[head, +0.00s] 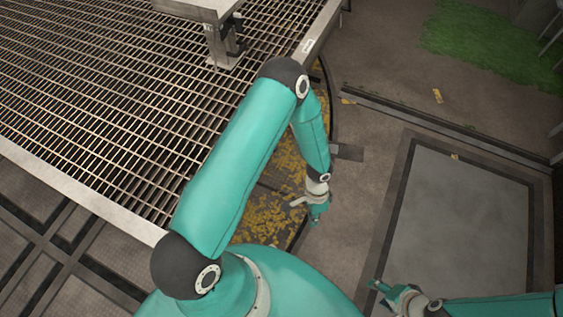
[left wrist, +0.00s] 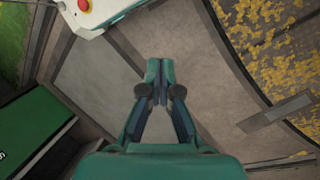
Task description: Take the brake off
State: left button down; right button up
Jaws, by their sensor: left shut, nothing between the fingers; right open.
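I cannot clearly pick out the brake in either view. The turntable (head: 110,95) is a metal grating deck with a pale edge, at the upper left of the head view. A pale housing (head: 196,8) with a dark bracket (head: 229,40) stands at its far edge. A flat dark bar (head: 347,152) lies by the curved pit rim, and it also shows in the left wrist view (left wrist: 276,115). My left gripper (head: 315,220) is shut and empty above the rim area; its fingertips (left wrist: 160,68) meet over bare floor. My right gripper (head: 375,287) is open and empty at the lower right.
Yellow leaves (head: 268,218) lie in the pit beside the deck. A grey floor plate (head: 460,225) with a dark frame is at the right. A dark rail (head: 440,124) runs behind it. Grass (head: 490,40) is at the far right. Brown floor between rim and plate is clear.

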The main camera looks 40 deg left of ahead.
pick_arm(q)
jog(key=w+a+f+m+y+b, duration=0.2)
jog(key=w+a+f+b, duration=0.15)
jog(key=f, duration=0.25)
jog(key=w+a+f+m+y+b, duration=0.1)
jog(key=w+a+f+y+b, duration=0.2)
jog(key=f, duration=0.4)
jog(key=w+a+f+m+t+y+b, duration=0.3)
jog(key=w+a+y+b, duration=0.6)
jog(key=w+a, duration=0.5)
jog(key=shift+w+a+b, duration=0.4)
jog(key=shift+a+b, duration=0.55)
jog(key=shift+a, duration=0.05)
pick_arm(e)
notch_tip(320, 180, down, 21)
jog(key=shift+r, duration=0.15)
pick_arm(q)
jog(key=b+x, duration=0.4)
jog(key=x, duration=0.7)
jog(key=s+r, duration=0.1)
jog(key=r, duration=0.1)
jog(key=s+r+p, duration=0.1)
jog(key=shift+d+r, duration=0.1)
jog(key=shift+r, duration=0.25)
pick_arm(e)
notch_tip(320, 180, down, 3)
jog(key=shift+r, duration=0.2)
